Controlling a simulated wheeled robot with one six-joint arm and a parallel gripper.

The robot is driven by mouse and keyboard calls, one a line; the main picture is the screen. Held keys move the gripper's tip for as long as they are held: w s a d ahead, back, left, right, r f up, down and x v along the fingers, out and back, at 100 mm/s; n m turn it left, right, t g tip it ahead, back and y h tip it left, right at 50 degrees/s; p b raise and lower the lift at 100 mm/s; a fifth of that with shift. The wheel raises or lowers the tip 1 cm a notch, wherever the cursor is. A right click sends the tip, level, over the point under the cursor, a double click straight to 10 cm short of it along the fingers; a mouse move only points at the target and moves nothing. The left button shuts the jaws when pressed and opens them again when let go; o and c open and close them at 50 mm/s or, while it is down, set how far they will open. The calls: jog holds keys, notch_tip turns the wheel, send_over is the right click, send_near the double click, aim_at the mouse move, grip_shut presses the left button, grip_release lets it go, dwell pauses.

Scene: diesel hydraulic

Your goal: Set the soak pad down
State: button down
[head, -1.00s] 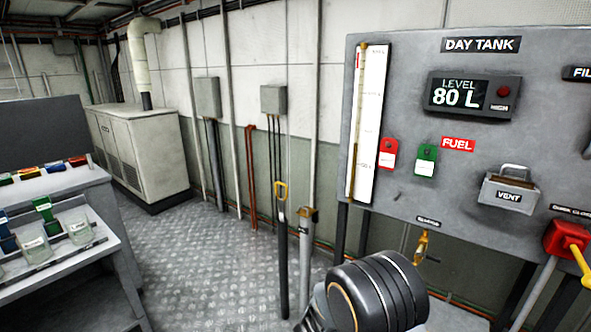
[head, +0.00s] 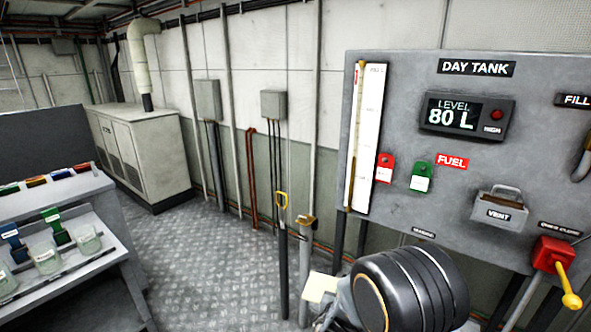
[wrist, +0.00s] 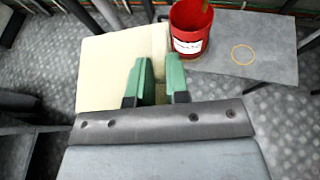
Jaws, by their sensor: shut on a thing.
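The soak pad (wrist: 112,65) is a flat cream square in the wrist view. My gripper (wrist: 160,76) has green fingers, which are shut on the pad near its right part. In the head view the pad (head: 320,288) shows as a small pale piece at the lower middle, beside my dark arm, with my fingers hidden there. In the wrist view the pad lies close to a red bucket (wrist: 188,42) with a white label. I cannot tell whether the pad touches anything below it.
The bucket stands at the left end of a grey surface (wrist: 270,70) marked with an orange ring. The day tank panel (head: 400,215) fills the right. A bench with glass jars (head: 88,240) stands at left. Patterned metal floor (head: 210,255) is clear between.

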jog(key=d+r, duration=0.3)
jog(key=r, duration=0.3)
jog(key=shift+d+r+n+y, duration=0.15)
jog(key=shift+r+n+y, duration=0.05)
jog(key=shift+n+y, duration=0.1)
dwell(0.3)
